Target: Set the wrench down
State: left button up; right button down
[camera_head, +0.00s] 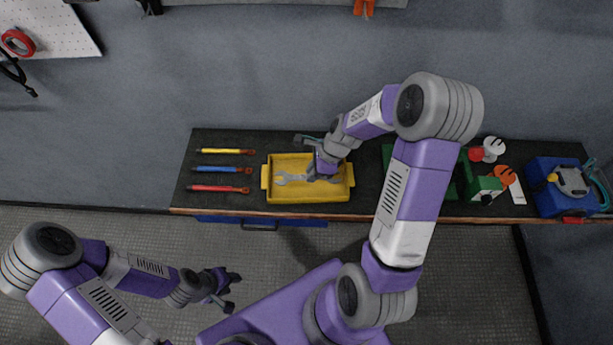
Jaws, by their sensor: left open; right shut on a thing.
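The grey wrench (291,178) is in the yellow tray (307,196) on the dark bench, its open jaw end pointing left. My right gripper (318,174) reaches down over the tray and is shut on the wrench near its right part. The gripper hides some of the handle, and I cannot tell whether the wrench touches the tray floor. My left gripper (229,291) is open and empty, out in front of the bench above the floor.
Yellow, blue and red-handled tools (222,169) lie left of the tray on the bench (190,200). My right forearm passes over the bench's middle.

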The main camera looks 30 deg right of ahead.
send_over(309, 192)
jog(key=d, duration=0.1)
jog(key=f, duration=0.4)
jog(key=shift+s+f, duration=0.3)
jog(key=shift+f, duration=0.1)
notch_tip(309, 192, down, 4)
jog(key=shift+f, duration=0.15)
jog(key=shift+b, duration=0.3)
